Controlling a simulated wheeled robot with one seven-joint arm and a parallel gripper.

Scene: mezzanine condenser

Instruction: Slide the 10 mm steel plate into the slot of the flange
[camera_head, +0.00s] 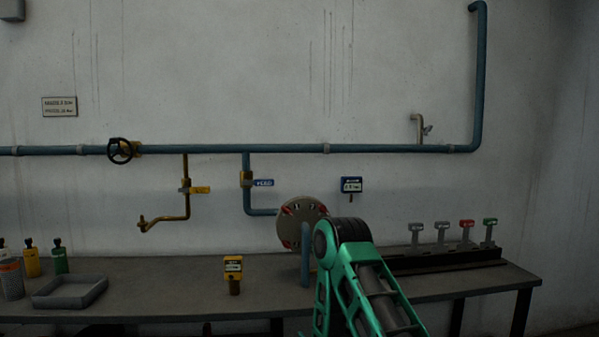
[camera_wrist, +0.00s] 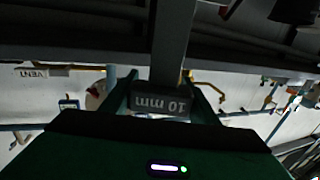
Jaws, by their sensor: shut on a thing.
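The flange (camera_head: 294,226) is a round beige disc with red marks at the end of a blue pipe below the wall line. My arm partly covers its right side, and I cannot make out the slot. In the wrist view, which is upside down, my gripper (camera_wrist: 165,98) is shut on the grey handle of the steel plate (camera_wrist: 160,103), marked "10 mm". A grey bar extends from the handle to the top of that picture. A beige rounded thing (camera_wrist: 96,97), seemingly the flange, shows beside the left finger. The gripper and plate are not clearly seen in the head view.
A rack (camera_head: 445,258) with several labelled tags stands on the bench's right. A yellow tagged piece (camera_head: 233,270) stands left of the flange. A grey tray (camera_head: 70,291) and bottles (camera_head: 32,260) are far left. A blue display (camera_head: 351,185) hangs on the wall.

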